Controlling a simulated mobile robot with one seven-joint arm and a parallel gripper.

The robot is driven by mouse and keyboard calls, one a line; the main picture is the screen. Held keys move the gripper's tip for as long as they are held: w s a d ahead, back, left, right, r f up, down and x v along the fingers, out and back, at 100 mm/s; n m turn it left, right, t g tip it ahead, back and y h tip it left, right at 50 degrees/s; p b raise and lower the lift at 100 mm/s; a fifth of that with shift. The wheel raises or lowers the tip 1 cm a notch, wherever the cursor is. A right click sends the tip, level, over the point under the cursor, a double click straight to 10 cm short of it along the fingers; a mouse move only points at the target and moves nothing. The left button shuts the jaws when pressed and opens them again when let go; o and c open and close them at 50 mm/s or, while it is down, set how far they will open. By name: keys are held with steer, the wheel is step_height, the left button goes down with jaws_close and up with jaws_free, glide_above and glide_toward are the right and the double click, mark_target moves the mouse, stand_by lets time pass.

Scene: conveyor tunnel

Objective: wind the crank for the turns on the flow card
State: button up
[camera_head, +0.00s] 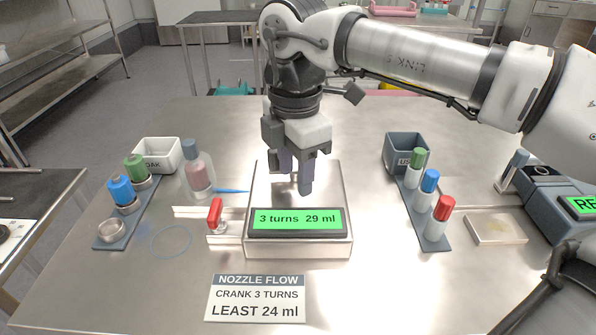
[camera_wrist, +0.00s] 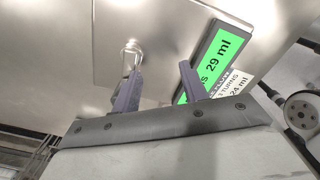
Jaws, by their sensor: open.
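The flow card (camera_head: 256,297) lies at the front of the table and reads "NOZZLE FLOW, CRANK 3 TURNS, LEAST 24 ml". Behind it a metal box (camera_head: 334,180) carries a green display (camera_head: 297,219) reading "3 turns 29 ml". My gripper (camera_head: 296,180) is open and points down over the box top. In the wrist view, a small shiny metal fitting (camera_wrist: 132,48) stands beside one fingertip of my gripper (camera_wrist: 161,68); I cannot tell if they touch. I cannot tell whether this fitting is the crank.
A rack (camera_head: 103,236) with green and blue capped bottles and a clear glass piece (camera_head: 111,231) is left. A pinkish bottle (camera_head: 200,177) stands nearby. Another bottle rack (camera_head: 435,243) and a grey bin (camera_head: 405,147) are right. A white bin (camera_head: 159,154) is at back left.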

steer(key=shift+d+r, duration=0.2)
steer(key=shift+d, duration=0.05)
step_height(320, 180, up, 7)
steer(key=p, duration=0.5)
steer(key=shift+s+f, duration=0.1)
steer(key=shift+f, duration=0.1)
stand_by(0.3)
